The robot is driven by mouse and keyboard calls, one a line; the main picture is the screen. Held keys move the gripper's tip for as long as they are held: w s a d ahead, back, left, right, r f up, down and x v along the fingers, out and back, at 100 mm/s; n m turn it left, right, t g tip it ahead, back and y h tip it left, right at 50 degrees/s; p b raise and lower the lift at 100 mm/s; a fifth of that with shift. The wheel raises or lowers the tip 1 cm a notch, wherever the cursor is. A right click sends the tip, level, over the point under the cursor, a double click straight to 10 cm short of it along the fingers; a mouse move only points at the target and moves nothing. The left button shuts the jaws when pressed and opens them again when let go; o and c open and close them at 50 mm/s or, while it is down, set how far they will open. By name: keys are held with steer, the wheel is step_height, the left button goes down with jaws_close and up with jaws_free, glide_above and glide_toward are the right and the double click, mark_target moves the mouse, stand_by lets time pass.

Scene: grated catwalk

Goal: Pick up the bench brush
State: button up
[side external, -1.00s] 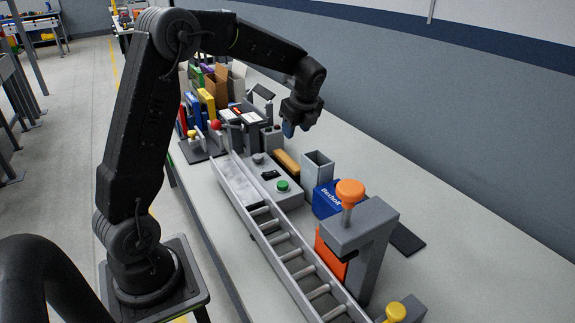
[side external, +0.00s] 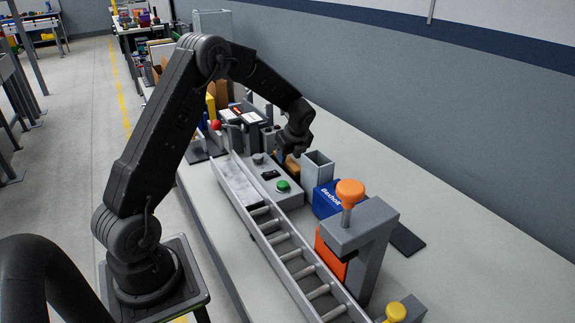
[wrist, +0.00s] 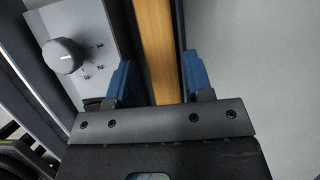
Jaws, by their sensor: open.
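The bench brush shows in the wrist view as a long orange-tan wooden bar (wrist: 156,45) with a dark strip along its right side. In the side view a small part of the brush (side external: 292,165) shows beside the grey control box, and my gripper hides the rest. My gripper (side external: 294,150) points down at the brush. In the wrist view its two blue fingertips (wrist: 155,82) are open, one on each side of the wooden bar. A gap shows between each finger and the bar.
A grey control box (side external: 268,181) with a knob and green button lies left of the brush. A grey open-topped holder (side external: 317,168) and a blue box (side external: 327,199) stand nearer the camera. A roller conveyor (side external: 290,255) runs along the front. Bare table lies to the right.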

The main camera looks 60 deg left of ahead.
steer(key=shift+x, duration=1.5)
steer(key=shift+c, duration=0.3)
steer(key=c, duration=0.6)
steer(key=shift+c, duration=0.2)
steer(key=shift+r, duration=0.15)
